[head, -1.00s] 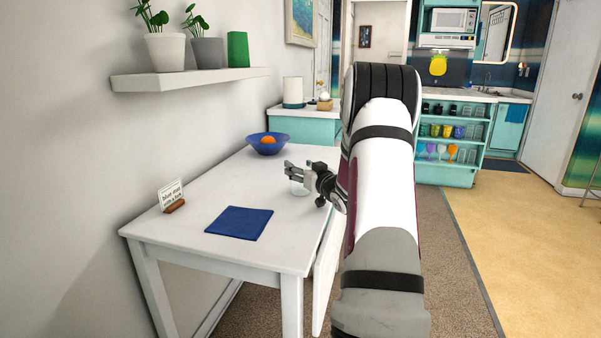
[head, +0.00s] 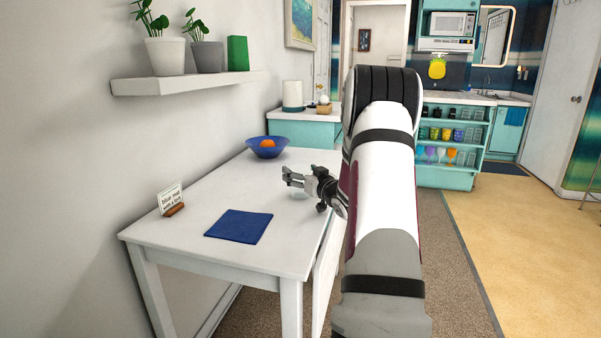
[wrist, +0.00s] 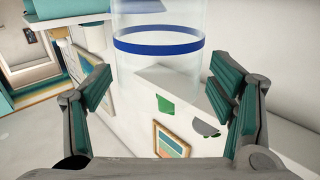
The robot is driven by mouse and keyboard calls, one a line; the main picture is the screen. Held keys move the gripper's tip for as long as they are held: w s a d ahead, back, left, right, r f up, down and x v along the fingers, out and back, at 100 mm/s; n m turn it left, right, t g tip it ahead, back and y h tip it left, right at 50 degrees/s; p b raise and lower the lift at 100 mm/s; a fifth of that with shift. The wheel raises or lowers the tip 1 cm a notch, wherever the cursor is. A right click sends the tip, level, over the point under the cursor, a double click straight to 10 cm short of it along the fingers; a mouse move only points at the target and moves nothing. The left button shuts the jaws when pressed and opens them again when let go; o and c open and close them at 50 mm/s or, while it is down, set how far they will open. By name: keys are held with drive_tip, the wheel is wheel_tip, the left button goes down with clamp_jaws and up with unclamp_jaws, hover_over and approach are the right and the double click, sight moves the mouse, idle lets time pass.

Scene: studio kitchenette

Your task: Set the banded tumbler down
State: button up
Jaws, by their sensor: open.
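The banded tumbler (wrist: 158,46) is clear glass with a blue band. In the wrist view it is in the upper middle, between and just beyond the two fingers, with gaps on both sides and its top part cut off by the frame edge. My gripper (wrist: 160,88) is open around it, apparently not touching it. In the head view my gripper (head: 292,178) is low over the right side of the white table (head: 190,235).
A blue cloth (head: 239,226) lies on the near part of the table. A small sign (head: 171,198) stands at the left edge. A blue bowl (head: 267,151) with an orange fruit is at the far end. A wall shelf (head: 185,83) with plants hangs above. The table's middle is clear.

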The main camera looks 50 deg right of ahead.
drive_tip(key=p+v, duration=0.1)
drive_tip(key=v, duration=1)
drive_tip(key=shift+s+p, duration=0.1)
drive_tip(key=shift+p, duration=0.3)
drive_tip(key=w+a+r+g, duration=0.4)
drive_tip(key=w+a, duration=0.1)
drive_tip(key=a, duration=0.3)
drive_tip(key=s+a+r+g+y, duration=0.1)
drive_tip(key=s+a+g, duration=0.1)
drive_tip(key=a, duration=0.5)
drive_tip(key=s+a+r+g, duration=0.1)
drive_tip(key=a+g, duration=0.1)
drive_tip(key=a, duration=0.5)
drive_tip(key=s+a+f+n+g+y, duration=0.2)
drive_tip(key=s+a+g, duration=0.6)
drive_tip(key=s+a, duration=1.8)
drive_tip(key=s+n+y, duration=0.2)
drive_tip(key=s+y, duration=0.1)
drive_tip(key=shift+s+y, duration=0.15)
drive_tip(key=shift+y, duration=0.25)
wheel_tip(320, 180, up, 27)
drive_tip(key=t+p, duration=0.3)
drive_tip(key=p, duration=2.2)
drive_tip(key=shift+d+t, duration=0.3)
